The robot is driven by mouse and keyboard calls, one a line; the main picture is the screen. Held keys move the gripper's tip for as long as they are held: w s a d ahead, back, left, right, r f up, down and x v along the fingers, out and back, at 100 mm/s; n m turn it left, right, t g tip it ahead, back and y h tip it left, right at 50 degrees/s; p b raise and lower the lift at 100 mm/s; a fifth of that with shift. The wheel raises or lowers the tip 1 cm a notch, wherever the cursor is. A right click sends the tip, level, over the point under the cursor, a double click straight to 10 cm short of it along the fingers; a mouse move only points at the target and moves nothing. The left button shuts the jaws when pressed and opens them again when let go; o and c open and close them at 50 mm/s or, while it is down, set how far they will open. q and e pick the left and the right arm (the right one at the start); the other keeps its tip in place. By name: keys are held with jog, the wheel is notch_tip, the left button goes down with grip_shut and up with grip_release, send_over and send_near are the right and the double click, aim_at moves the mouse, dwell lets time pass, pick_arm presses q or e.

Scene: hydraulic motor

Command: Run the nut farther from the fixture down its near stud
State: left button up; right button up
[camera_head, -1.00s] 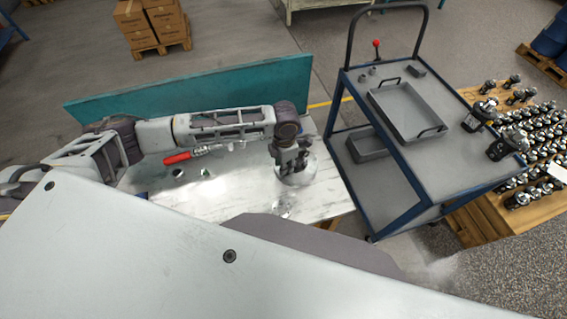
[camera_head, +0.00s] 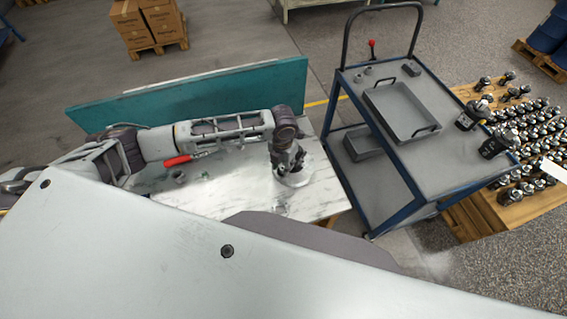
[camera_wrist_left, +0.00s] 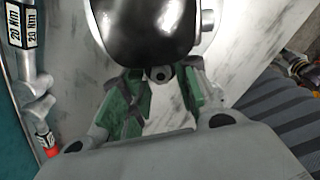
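My left gripper (camera_head: 291,170) points down at a round metallic part, seemingly the fixture (camera_head: 296,181), near the right end of the bench. In the left wrist view, the green-padded fingers of my left gripper (camera_wrist_left: 161,76) stand apart, with bare bench showing between them. A small dark round piece with a hole (camera_wrist_left: 160,74) shows between the fingertips; I cannot tell whether it is a nut or part of the assembly. A glossy black rounded body (camera_wrist_left: 150,25) is just beyond the fingertips. The studs and both nuts cannot be made out. My right gripper is out of view.
A small grey ring-like part (camera_head: 178,176) is on the bench (camera_head: 225,198). A teal panel (camera_head: 200,92) bounds the back; a blue cart (camera_head: 435,160) stands right.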

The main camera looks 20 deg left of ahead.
pick_arm(q)
jog(key=shift+s+n, duration=0.15)
jog(key=shift+n, duration=1.65)
jog(key=shift+o, duration=0.4)
jog(key=shift+w+a, duration=0.25)
jog(key=shift+a, duration=0.1)
jog(key=shift+w, duration=0.1)
grip_shut()
jog(key=shift+c, duration=0.4)
grip_release()
